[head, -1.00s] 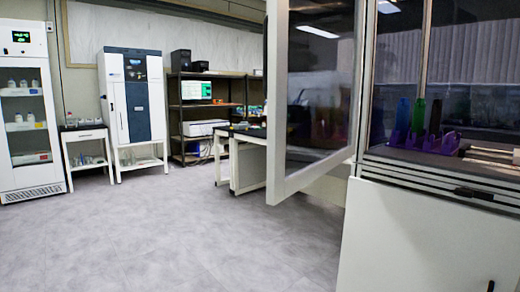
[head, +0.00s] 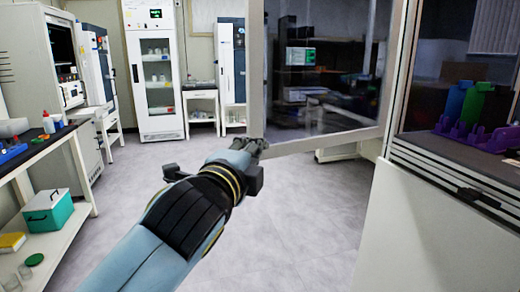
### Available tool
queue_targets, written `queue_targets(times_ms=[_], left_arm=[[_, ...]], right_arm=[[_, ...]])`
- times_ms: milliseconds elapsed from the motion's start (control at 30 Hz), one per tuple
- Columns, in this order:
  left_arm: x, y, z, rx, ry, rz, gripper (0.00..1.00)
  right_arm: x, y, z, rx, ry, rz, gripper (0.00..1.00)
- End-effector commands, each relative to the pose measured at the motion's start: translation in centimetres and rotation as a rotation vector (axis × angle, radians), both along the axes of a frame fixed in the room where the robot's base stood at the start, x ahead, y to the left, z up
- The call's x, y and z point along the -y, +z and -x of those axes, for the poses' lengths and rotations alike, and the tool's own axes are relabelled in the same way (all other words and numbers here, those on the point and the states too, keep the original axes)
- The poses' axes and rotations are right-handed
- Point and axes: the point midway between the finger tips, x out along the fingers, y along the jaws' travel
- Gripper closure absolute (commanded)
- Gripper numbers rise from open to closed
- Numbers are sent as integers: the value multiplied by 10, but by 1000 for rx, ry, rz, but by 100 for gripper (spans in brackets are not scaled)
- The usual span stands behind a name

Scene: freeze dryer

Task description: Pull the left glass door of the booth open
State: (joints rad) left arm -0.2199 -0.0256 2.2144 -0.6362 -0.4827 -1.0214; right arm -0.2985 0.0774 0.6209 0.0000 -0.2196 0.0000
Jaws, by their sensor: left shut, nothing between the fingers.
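The left glass door (head: 318,146) of the booth stands swung outward, with a pale frame and dark see-through glass. Its hinge side is at the right, by the booth post. My left gripper (head: 255,147) is shut with nothing in it. It is at the lower free corner of the door frame and overlaps it in the picture; I cannot tell whether it touches. The booth (head: 425,215) has a white base and a dark work surface. My right gripper is out of view.
Inside the booth, a purple rack (head: 490,137) holds green and blue bottles. A white bench (head: 50,240) with a teal box (head: 47,217) stands at the left. A white glass-fronted cabinet (head: 157,75) is at the back. The grey floor (head: 290,215) between is clear.

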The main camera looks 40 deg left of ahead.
Motion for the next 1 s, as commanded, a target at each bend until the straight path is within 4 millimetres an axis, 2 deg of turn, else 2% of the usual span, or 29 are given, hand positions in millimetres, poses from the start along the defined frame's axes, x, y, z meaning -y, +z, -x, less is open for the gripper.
queue_targets(times_ms=[133,400,500,633,1000], left_arm=[[-9,1,-30,2,0,-2,100],[-25,1,-84,1,0,2,100],[-41,0,-90,-1,0,-3,100],[-52,-1,-97,-2,-1,2,100],[-59,-1,-100,-1,-1,4,100]], right_arm=[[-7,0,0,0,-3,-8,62],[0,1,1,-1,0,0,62],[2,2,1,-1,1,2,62],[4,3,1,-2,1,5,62],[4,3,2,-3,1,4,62]])
